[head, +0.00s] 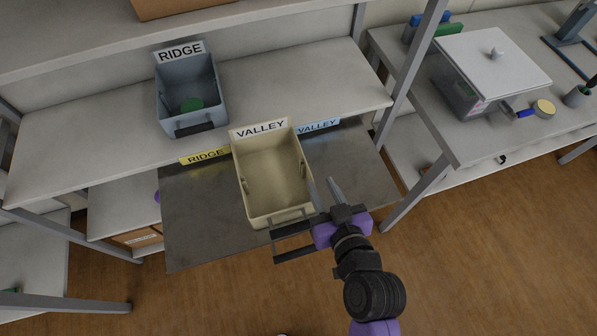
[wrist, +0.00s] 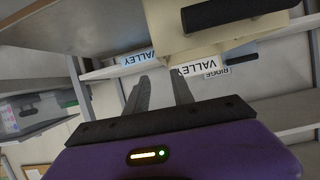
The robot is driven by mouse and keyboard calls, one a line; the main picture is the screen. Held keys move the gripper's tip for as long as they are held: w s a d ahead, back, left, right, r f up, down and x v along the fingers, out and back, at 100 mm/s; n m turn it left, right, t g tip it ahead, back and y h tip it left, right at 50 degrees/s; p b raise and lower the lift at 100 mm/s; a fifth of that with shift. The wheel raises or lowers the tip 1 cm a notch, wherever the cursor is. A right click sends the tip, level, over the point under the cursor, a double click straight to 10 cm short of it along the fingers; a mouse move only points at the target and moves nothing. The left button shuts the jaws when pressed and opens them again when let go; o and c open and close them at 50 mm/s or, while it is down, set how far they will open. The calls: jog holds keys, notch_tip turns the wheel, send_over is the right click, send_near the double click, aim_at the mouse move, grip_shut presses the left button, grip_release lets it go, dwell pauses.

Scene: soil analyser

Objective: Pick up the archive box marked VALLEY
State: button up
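The cream archive box marked VALLEY (head: 240,180) is an open-topped bin with a white label on its far rim and a handle at its front. It appears to rest on the dark metal pull-out tray (head: 195,225) and looks empty. It also shows upside down at the top of the wrist view (wrist: 170,25), with a dark handle. My gripper (head: 321,180) is beside the box's front right corner. In the wrist view my gripper (wrist: 159,76) has its two fingers apart with nothing between them. I cannot tell whether a finger touches the box.
A grey box marked RIDGE (head: 177,95), holding a green item, stands on the shelf (head: 80,125) behind. The tray carries a yellow RIDGE label (head: 205,156) and a blue VALLEY label (head: 318,126). A shelf post (head: 408,75) and a bench with a white-lidded container (head: 490,60) are to the right.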

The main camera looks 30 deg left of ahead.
aim_at(310, 174)
jog(key=shift+s+a+f+n, duration=0.2)
jog(key=shift+s+f+n, duration=0.05)
jog(key=shift+s+n, duration=0.05)
jog(key=shift+w+a+f+g, duration=0.3)
jog(key=shift+w+a+f, duration=0.15)
jog(key=shift+w+a, duration=0.3)
jog(key=shift+f+p+x, duration=0.2)
jog(key=shift+p+x, duration=0.1)
jog(key=shift+x, duration=1.05)
jog(key=shift+f+p+x, duration=0.25)
jog(key=shift+p+x, duration=0.05)
jog(key=shift+x, duration=1.05)
jog(key=shift+s+d, duration=0.1)
jog(key=shift+d, duration=0.05)
grip_shut()
jog(key=shift+r, duration=0.1)
